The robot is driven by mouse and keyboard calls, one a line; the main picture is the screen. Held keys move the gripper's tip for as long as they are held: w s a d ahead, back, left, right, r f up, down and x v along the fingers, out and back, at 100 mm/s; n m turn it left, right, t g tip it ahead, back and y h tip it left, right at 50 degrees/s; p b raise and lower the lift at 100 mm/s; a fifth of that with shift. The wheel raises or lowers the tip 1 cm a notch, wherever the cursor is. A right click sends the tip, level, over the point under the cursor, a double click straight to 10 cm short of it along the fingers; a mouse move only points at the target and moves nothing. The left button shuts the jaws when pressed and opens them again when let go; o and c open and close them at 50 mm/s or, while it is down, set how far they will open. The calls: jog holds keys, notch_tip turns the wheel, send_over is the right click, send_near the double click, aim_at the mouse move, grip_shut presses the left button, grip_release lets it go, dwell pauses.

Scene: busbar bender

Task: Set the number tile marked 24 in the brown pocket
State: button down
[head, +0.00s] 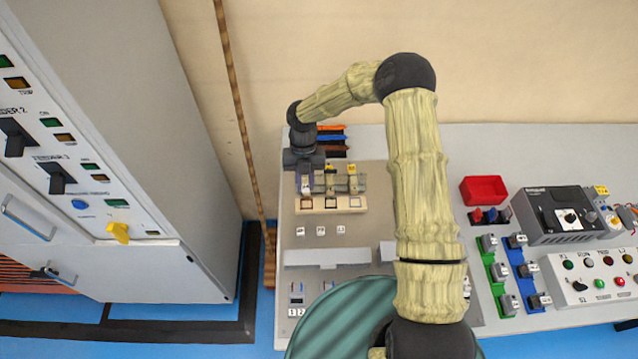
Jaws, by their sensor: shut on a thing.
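A cream block (331,211) on the grey panel has three framed pockets in a row. The brown pocket (307,203) is the left one, beside a dark-framed one and a blue-framed one. My gripper (306,187) points down just behind and above the brown pocket, at the left end of the block. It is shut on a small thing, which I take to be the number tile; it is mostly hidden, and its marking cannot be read. Whether it touches the block cannot be told.
Clamp-like parts with yellow tops (352,172) stand just right of my gripper, behind the block. Small white marked pieces (320,230) lie in front of it. A red bin (484,190) and a control box (565,214) are right. A grey cabinet (130,150) stands left.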

aim_at(307, 206)
dwell(0.3)
jog(key=shift+f+b, duration=2.5)
jog(key=shift+f, duration=1)
jog(key=c, duration=1.2)
grip_release()
jog(key=shift+c, duration=0.2)
jog(key=shift+r, duration=0.1)
jog(key=b+v, duration=0.2)
jog(key=v, duration=1.5)
jog(key=shift+b, duration=0.3)
